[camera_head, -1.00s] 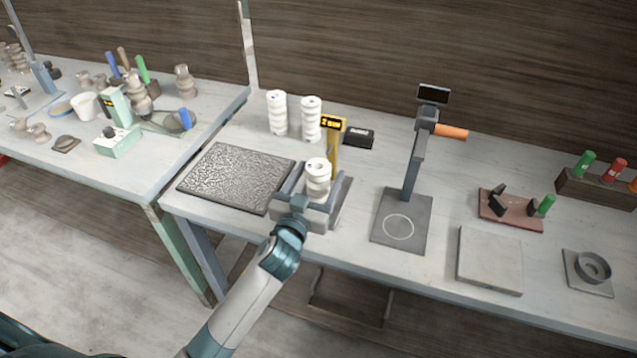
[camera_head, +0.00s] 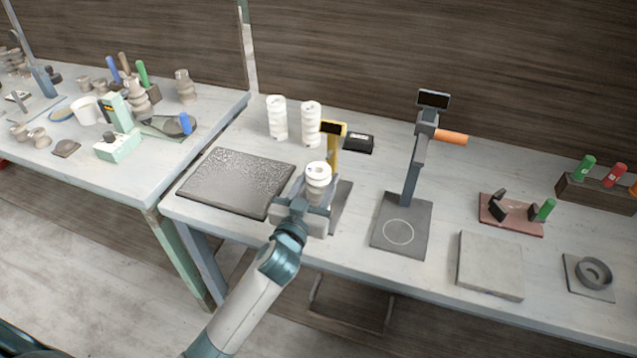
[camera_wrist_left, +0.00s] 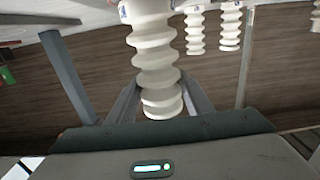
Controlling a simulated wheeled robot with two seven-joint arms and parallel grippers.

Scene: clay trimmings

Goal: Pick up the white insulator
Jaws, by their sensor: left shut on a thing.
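The white ribbed insulator (camera_head: 318,176) is upright at the yellow gauge stand (camera_head: 335,150). My left gripper (camera_head: 304,198) is shut around it from the front. In the left wrist view the insulator (camera_wrist_left: 155,62) fills the middle between the two grey fingers of my left gripper (camera_wrist_left: 160,100). Its lower part is hidden by the gripper in the head view, and I cannot tell whether it is clear of the dark base plate (camera_head: 341,205). Two more white insulators (camera_head: 277,118) (camera_head: 311,124) stand behind on the table. My right gripper is not in view.
A dark textured mat (camera_head: 235,182) lies left of the gripper. A grey stand with an orange handle (camera_head: 411,170) rises to the right. A small black box (camera_head: 359,143) sits behind the gauge. A grey slab (camera_head: 490,263) lies farther right.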

